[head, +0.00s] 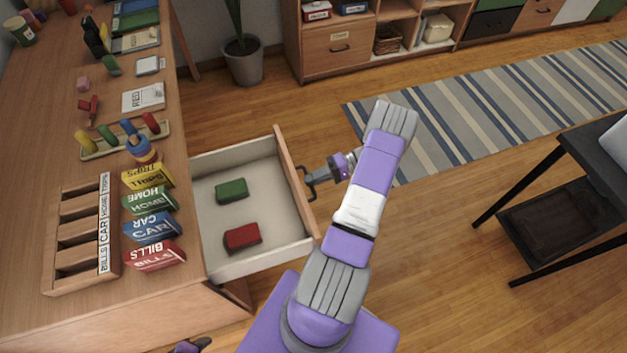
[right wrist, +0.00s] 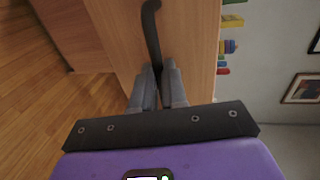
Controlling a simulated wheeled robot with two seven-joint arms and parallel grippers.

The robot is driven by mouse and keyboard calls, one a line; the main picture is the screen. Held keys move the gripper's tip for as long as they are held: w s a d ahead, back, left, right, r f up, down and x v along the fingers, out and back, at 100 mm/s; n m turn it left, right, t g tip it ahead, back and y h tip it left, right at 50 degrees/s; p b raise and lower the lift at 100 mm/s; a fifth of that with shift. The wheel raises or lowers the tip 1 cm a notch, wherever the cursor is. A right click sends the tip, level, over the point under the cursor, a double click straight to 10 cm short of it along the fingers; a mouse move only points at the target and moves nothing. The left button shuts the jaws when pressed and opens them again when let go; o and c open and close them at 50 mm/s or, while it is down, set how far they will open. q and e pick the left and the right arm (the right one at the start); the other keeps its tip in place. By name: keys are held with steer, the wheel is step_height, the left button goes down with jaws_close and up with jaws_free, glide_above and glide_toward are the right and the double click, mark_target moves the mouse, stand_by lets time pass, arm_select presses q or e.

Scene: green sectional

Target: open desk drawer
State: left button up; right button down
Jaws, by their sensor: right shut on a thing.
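The desk drawer (head: 215,240) stands pulled out from the right side of the wooden desk (head: 100,250). It holds a green block (head: 231,190) and a red block (head: 242,236). My right gripper (head: 316,177) is at the drawer's outer front, shut on the dark handle (head: 307,186). In the right wrist view the fingers (right wrist: 158,85) close around one end of the dark curved handle (right wrist: 152,30) on the wooden drawer front (right wrist: 185,40). My left gripper (head: 190,346) shows only as a small dark and purple piece at the bottom edge; its jaws cannot be made out.
On the desk are labelled colored boxes (head: 150,228), a wooden sorter (head: 75,235) and a peg toy (head: 100,145). A potted plant (head: 243,62) and a shelf unit (head: 345,60) stand behind. A black table (head: 570,190) is at right. Open floor and a striped rug (head: 480,110) lie between.

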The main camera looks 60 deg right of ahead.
steer(key=c, duration=1.2)
jaws_free()
steer(key=shift+o, duration=0.2)
steer(key=shift+d, duration=0.1)
steer(key=p+v, duration=0.1)
steer(key=v, duration=0.6)
steer(key=shift+s, duration=0.15)
steer(key=shift+d+r, duration=0.1)
